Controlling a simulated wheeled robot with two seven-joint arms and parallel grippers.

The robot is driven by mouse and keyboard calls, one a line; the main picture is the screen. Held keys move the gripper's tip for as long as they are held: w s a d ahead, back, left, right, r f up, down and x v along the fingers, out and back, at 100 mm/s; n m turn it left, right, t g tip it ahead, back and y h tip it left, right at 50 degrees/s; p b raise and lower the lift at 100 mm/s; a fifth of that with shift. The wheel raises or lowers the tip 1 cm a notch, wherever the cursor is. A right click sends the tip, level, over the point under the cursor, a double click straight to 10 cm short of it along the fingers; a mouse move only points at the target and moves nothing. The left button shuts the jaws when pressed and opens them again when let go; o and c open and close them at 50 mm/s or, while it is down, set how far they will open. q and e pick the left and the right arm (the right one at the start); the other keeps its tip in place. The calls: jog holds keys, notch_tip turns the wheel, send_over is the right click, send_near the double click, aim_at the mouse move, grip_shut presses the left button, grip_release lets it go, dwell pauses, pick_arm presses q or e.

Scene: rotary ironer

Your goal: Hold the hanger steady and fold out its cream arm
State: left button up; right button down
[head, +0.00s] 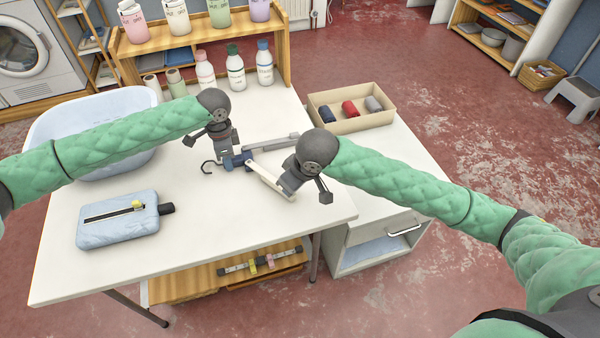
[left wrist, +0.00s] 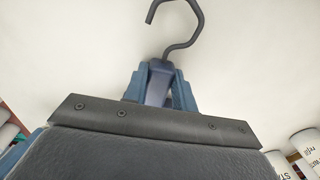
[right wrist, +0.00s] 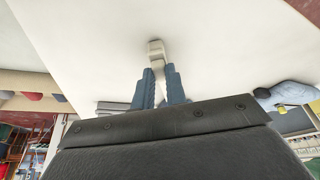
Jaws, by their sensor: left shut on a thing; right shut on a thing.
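The folding hanger lies on the white table, with its dark hook (head: 207,167) pointing left. My left gripper (head: 229,160) is shut on the hanger's blue middle (head: 240,159); the left wrist view shows the blue fingers (left wrist: 160,92) around it, just below the hook (left wrist: 190,22). A grey arm (head: 276,142) reaches right from the middle. The cream arm (head: 266,176) slants toward the front right, apart from the grey one. My right gripper (head: 287,190) is shut on the cream arm near its outer end; the end shows beyond the fingers in the right wrist view (right wrist: 156,47).
A blue pouch (head: 118,220) lies at the table's front left, and a pale blue basin (head: 60,120) stands behind it. Bottles (head: 235,68) stand at the back. A beige box (head: 350,122) with rolled cloths is at the right. The table's front middle is clear.

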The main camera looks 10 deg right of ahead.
jog(key=s+a+m, duration=0.1)
jog(key=a+m, duration=0.1)
jog(key=s+a+m+h, duration=0.1)
jog(key=a, duration=0.1)
jog(key=shift+s+a+t, duration=0.1)
jog(key=shift+s+t, duration=0.2)
jog(key=shift+s+a+r+m+h, duration=0.1)
jog(key=shift+s+a+m+h, duration=0.15)
jog(key=shift+a+m, duration=0.45)
jog(key=shift+s+a+m+h, duration=0.15)
jog(key=shift+s+a+m, duration=0.05)
jog(key=shift+a+m, duration=0.5)
jog(key=c, duration=1.4)
grip_release()
jog(key=v, duration=1.2)
jog(key=shift+s, duration=0.15)
